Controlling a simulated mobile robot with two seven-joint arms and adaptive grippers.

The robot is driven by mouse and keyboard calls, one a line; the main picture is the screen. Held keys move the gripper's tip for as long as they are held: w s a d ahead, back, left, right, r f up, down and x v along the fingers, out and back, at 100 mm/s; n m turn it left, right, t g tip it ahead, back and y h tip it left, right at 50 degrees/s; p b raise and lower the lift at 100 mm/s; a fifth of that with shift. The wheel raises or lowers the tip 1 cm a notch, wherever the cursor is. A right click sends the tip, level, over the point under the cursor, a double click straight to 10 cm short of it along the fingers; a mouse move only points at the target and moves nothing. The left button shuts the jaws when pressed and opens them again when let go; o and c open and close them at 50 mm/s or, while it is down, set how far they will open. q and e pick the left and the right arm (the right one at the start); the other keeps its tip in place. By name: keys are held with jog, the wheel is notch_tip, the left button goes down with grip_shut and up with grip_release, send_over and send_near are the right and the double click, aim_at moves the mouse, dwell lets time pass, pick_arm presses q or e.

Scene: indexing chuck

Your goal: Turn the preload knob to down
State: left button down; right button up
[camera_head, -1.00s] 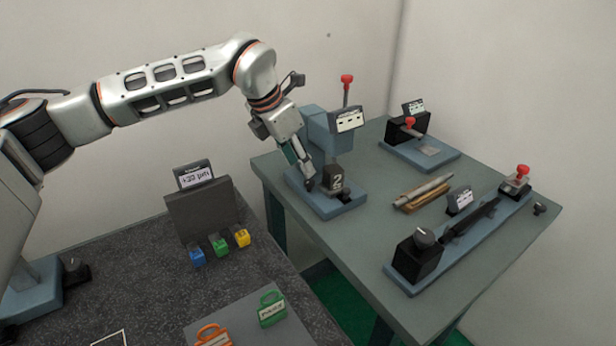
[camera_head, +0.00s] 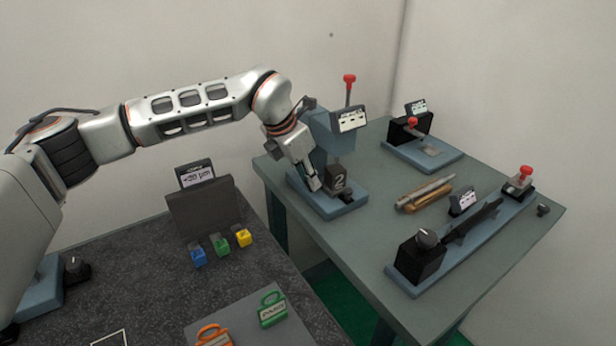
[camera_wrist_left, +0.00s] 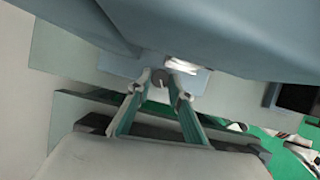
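A small dark round knob (camera_wrist_left: 159,78) with a light mark shows in the left wrist view, on the blue-grey base of the press-like station. My left gripper (camera_wrist_left: 160,92) is open, with one green-sided finger on each side of the knob; I cannot tell whether they touch it. In the head view my left gripper (camera_head: 315,184) is low beside the station (camera_head: 332,135), left of the dark block marked 2 (camera_head: 337,178). The gripper hides the knob there. The station has a red-topped lever and a small display (camera_head: 348,121). My right gripper is not in view.
The green-grey table (camera_head: 370,240) also carries a long blue fixture with a black knob block (camera_head: 418,260), metal rods on a wooden holder (camera_head: 425,195) and a rear red-handled fixture (camera_head: 430,150). Blue, green and yellow blocks stand on the dark bench (camera_head: 140,270) at left.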

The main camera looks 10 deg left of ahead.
pick_arm(q)
jog(key=shift+m, duration=0.3)
jog(key=shift+m+h+p, duration=0.3)
jog(key=m, duration=0.2)
jog(key=m+g+p, duration=0.1)
jog(key=shift+w+a+r+m+h, duration=0.1)
jog(key=shift+w+m+h, duration=0.1)
jog(key=shift+m+h, duration=0.2)
jog(key=m+g, duration=0.1)
jog(key=m, duration=0.2)
jog(key=shift+w+g, duration=0.1)
jog(key=shift+g, duration=0.3)
jog(key=shift+m, duration=0.6)
jog(key=c, duration=1.8)
grip_release()
